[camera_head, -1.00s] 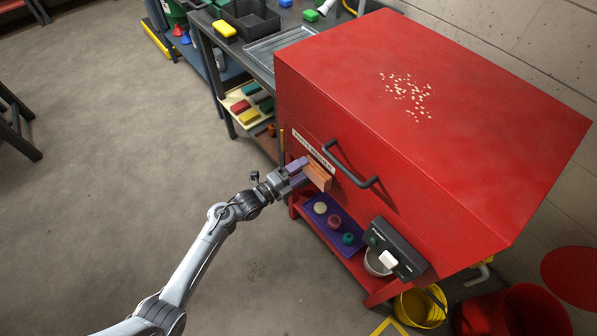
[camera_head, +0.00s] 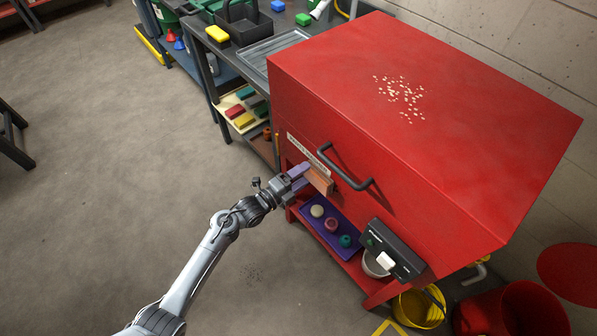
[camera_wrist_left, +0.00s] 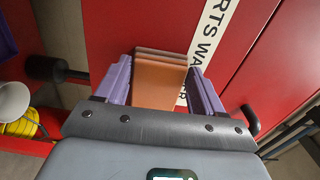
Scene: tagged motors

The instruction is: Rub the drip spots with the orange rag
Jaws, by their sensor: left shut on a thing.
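The orange rag (camera_head: 320,182) is a folded, layered block. My left gripper (camera_head: 306,178) has purple fingers and is shut on it, in front of the red parts washer (camera_head: 400,165), just below its white label. In the left wrist view the rag (camera_wrist_left: 160,78) sits between the two fingers (camera_wrist_left: 158,85), close to the red front; I cannot tell whether it touches. Pale specks (camera_head: 400,90) are scattered on top of the washer. Faint dark spots (camera_head: 252,273) lie on the floor; I cannot tell which marks are the drip spots. My right gripper is not in view.
A black handle (camera_head: 345,170) sticks out from the washer front, right of the rag. Below are a purple tray (camera_head: 315,228) with small round parts, and a black control box (camera_head: 391,250). A yellow bucket (camera_head: 418,308) stands lower right. The left floor is open.

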